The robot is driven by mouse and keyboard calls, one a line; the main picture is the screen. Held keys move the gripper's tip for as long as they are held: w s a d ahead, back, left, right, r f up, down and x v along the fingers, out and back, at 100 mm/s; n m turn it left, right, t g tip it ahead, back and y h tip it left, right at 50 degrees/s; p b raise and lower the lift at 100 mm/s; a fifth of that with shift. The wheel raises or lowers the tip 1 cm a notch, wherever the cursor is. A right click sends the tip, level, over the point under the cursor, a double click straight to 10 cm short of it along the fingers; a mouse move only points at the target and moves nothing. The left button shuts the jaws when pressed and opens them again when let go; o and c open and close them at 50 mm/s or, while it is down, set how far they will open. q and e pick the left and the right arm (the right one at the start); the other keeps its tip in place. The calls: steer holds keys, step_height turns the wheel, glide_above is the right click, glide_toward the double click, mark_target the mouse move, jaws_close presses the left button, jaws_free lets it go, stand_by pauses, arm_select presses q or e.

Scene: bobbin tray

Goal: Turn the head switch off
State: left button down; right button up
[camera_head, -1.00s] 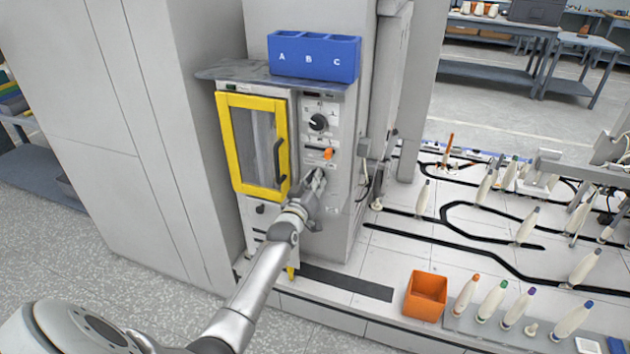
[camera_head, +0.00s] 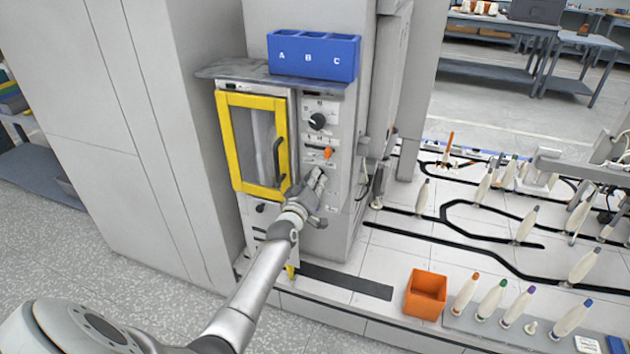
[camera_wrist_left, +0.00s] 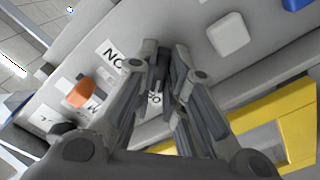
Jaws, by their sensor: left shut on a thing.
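My left gripper (camera_head: 318,182) is at the grey machine's control panel, below the orange knob (camera_head: 328,153). In the left wrist view the gripper (camera_wrist_left: 165,52) is shut on a small dark switch (camera_wrist_left: 161,68), taken to be the head switch. The fingers hide most of it, so I cannot tell its setting. A white label with "NO" (camera_wrist_left: 112,55) shows beside it, and another label is partly covered. The orange knob also shows in the left wrist view (camera_wrist_left: 80,94). My right gripper is not in view.
A black dial (camera_head: 318,121) is higher on the panel. The yellow-framed door (camera_head: 236,148) with a dark handle is close on the left. A blue bin marked A, B, C (camera_head: 314,67) stands on top. An orange box (camera_head: 426,296) and several bobbins are at the right.

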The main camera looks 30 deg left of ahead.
arm_select(q)
steer(key=c, duration=1.5)
jaws_free()
steer(key=shift+s, duration=0.1)
steer(key=v, duration=1.2)
